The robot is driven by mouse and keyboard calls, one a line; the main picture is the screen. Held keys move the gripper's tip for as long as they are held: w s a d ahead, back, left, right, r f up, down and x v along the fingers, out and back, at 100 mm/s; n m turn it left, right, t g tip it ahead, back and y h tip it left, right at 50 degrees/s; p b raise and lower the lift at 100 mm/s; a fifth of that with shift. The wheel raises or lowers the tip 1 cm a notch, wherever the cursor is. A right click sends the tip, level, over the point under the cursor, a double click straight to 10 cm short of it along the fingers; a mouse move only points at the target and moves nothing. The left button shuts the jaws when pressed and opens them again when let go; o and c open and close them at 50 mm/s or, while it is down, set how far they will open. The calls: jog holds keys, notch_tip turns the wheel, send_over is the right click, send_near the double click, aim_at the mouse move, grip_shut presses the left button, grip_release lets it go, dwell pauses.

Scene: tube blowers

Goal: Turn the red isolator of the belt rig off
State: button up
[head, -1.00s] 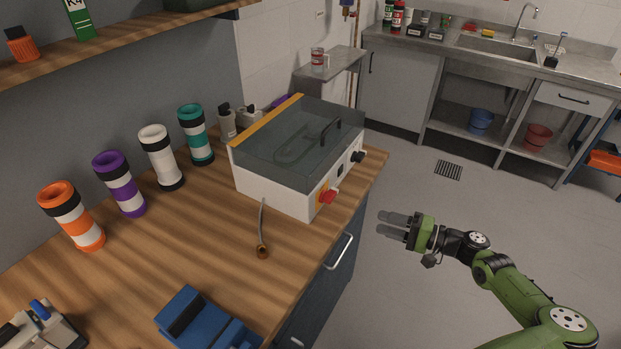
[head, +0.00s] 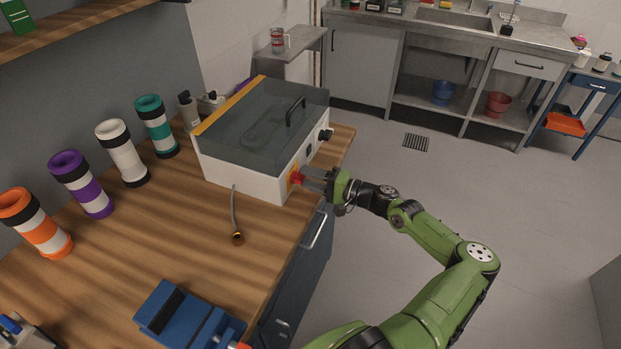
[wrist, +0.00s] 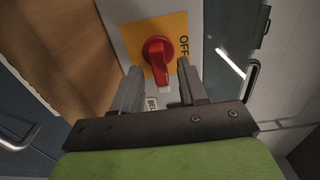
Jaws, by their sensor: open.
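The belt rig (head: 240,175) is a white box with a clear grey lid and a yellow edge, standing on the wooden bench. Its red isolator (head: 295,178) is on the front face. In the wrist view the red isolator (wrist: 158,55) sits on a yellow plate marked OFF at its right side; its white-tipped end points down toward my gripper. My gripper (head: 313,179) is open at the isolator. In the wrist view my gripper's fingers (wrist: 160,88) stand either side of the knob's lower end. I cannot tell whether they touch it.
The wooden bench (head: 200,240) holds a blue vise (head: 180,318) and a row of striped tubes (head: 82,183). A black knob (head: 326,135) and a lid handle (head: 296,112) are close by.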

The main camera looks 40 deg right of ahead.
grip_shut()
jog(key=shift+n+b, duration=0.3)
jog(key=shift+b, duration=0.05)
jog(key=n+b, duration=0.3)
jog(key=shift+n, duration=0.4)
jog(key=n+b, duration=0.4)
jog(key=shift+s+a+r+n+b, duration=0.1)
jog(key=shift+a+r+n+b, duration=0.05)
jog(key=shift+r+n+b, duration=0.15)
jog(key=n+b, duration=0.1)
jog(key=b, duration=0.1)
jog(key=n+b, duration=0.4)
jog(key=shift+s+a+r, duration=0.15)
jog(key=shift+a, duration=0.1)
jog(key=shift+s+a+r+n+b, duration=0.1)
jog(key=shift+n+b, duration=0.7)
jog(key=shift+n, duration=0.15)
jog(key=shift+a+r+n+b, duration=0.1)
jog(key=shift+n+b, duration=0.7)
jog(key=shift+n, duration=0.15)
jog(key=shift+r, duration=0.1)
